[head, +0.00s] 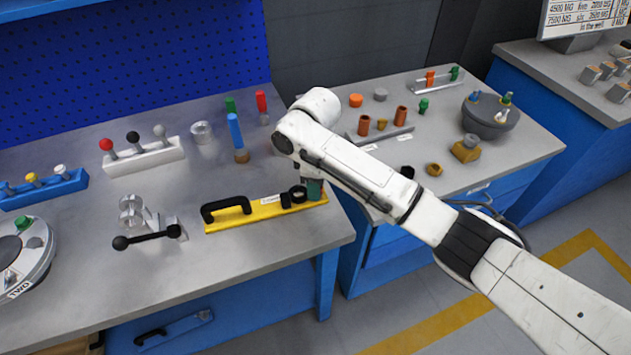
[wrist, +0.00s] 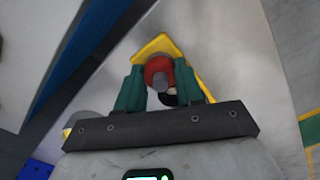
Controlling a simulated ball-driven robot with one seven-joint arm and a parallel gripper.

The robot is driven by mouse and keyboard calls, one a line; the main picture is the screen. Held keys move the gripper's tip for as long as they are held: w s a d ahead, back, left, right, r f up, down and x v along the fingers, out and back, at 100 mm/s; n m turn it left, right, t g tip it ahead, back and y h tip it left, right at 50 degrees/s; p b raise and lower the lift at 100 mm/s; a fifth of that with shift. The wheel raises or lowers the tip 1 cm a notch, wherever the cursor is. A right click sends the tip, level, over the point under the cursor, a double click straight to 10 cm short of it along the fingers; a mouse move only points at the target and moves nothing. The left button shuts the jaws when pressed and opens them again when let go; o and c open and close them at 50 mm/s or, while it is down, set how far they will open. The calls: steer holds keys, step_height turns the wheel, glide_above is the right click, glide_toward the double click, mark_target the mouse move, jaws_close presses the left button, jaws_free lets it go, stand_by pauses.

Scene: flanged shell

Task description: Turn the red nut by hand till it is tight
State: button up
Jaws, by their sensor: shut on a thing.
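The red nut (wrist: 157,66) shows in the wrist view between the two green fingers of my gripper (wrist: 160,74). The fingers are shut on it, one at each side. It sits over the yellow plate (wrist: 158,45). In the head view the yellow plate (head: 268,214) lies near the bench's front edge, and my gripper (head: 315,190) is at its right end, pointing down. The nut is hidden there behind my gripper and arm. A black ring-like part (head: 298,194) stands on the plate just left of my gripper.
A black handle (head: 227,207) rises from the plate's left part. A black-knobbed lever (head: 148,238) stands further left. A blue peg (head: 235,131) and a white block with knobs (head: 144,157) stand behind.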

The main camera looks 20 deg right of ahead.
steer(key=o, duration=1.1)
steer(key=shift+c, duration=0.2)
step_height(320, 180, up, 11)
steer(key=shift+d+f, duration=0.1)
